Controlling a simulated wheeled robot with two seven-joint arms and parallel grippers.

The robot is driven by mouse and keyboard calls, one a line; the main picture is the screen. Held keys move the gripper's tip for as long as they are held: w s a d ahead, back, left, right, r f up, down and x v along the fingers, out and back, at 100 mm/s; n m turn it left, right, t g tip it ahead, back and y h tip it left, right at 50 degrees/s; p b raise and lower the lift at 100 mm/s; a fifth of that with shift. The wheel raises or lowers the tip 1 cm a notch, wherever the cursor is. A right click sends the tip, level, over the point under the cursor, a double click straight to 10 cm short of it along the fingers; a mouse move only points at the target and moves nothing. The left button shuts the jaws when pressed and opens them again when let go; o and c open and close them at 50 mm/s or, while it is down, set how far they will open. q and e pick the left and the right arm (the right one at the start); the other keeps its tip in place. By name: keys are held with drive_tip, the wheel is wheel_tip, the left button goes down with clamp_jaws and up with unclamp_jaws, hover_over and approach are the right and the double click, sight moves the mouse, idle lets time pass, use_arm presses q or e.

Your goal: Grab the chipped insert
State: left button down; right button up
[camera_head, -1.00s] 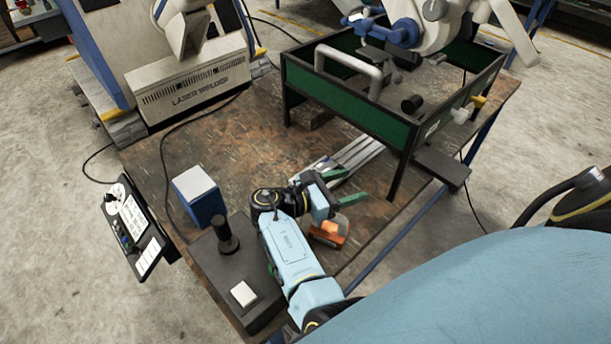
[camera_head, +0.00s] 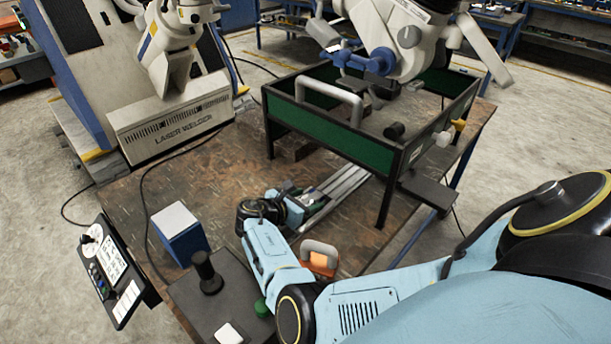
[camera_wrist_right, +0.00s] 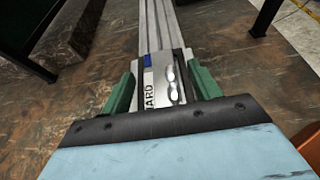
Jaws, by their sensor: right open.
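My right gripper (camera_head: 304,197) is open over the near end of a pale metal rail on the bench. In the right wrist view its two green fingers (camera_wrist_right: 163,80) stand apart on either side of a small grey holder (camera_wrist_right: 158,88). The holder has a white label with dark letters, a blue patch and a few shiny silver pieces (camera_wrist_right: 172,85) in a row. These pieces look like inserts, but I cannot tell which one is chipped. Contact between fingers and holder cannot be made out. The gripper body hides the near part. My left gripper is not in view.
A blue box (camera_head: 181,240) and a joystick box (camera_head: 207,285) are at left.

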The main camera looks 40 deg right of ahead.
drive_tip(key=shift+d, duration=0.1)
clamp_jaws()
drive_tip(key=shift+w+r, duration=0.1)
drive_tip(key=shift+r, duration=0.05)
idle(0.4)
